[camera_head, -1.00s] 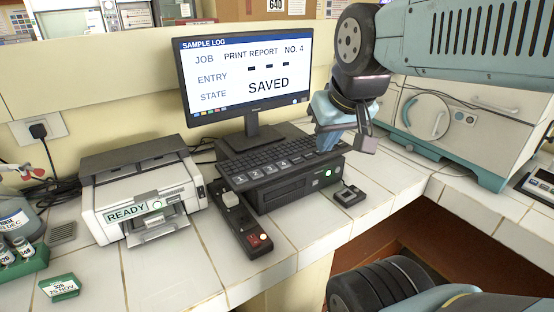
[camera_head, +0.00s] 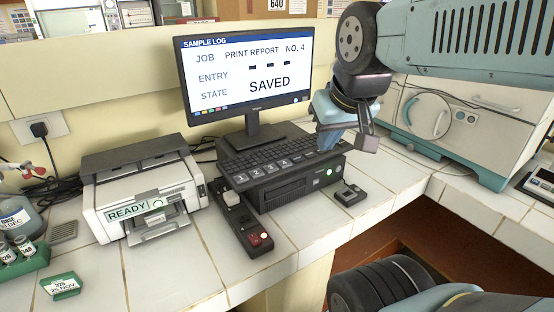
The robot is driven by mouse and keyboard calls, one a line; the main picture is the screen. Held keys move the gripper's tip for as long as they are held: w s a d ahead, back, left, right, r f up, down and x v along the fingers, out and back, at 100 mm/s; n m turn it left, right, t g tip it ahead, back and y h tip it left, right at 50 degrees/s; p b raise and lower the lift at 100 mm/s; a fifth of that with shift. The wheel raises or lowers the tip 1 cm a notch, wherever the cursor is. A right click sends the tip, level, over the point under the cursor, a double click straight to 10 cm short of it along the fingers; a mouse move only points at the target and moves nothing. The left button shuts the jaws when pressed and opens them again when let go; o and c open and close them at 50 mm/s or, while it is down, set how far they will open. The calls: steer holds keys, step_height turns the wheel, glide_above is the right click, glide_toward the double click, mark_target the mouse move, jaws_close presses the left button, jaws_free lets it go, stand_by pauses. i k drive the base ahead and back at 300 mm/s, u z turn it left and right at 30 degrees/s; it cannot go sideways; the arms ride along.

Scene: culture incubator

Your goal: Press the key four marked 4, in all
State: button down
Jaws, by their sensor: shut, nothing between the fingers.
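The black keyboard (camera_head: 262,160) lies on a dark box in front of the monitor. Its front row has large keys with white numerals. The key marked 4 (camera_head: 284,163) is to the right of the keys marked 1, 2 and 3. The monitor (camera_head: 248,70) reads "SAMPLE LOG", job "PRINT REPORT NO. 4", an entry line with three dark dashes, and state "SAVED". My gripper (camera_head: 366,143) is shut and empty, above and right of the keyboard's right end, apart from the 4 key.
A white printer (camera_head: 144,195) showing "READY" stands left. A small dark pad (camera_head: 349,194) sits right of the box. A teal-white incubator (camera_head: 455,115) stands behind my arm.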

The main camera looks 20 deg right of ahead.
mark_target(285, 163)
steer(key=z, duration=0.3)
steer(key=k, duration=1)
steer(key=u, duration=0.3)
steer(key=i, duration=0.5)
steer(key=z, duration=0.1)
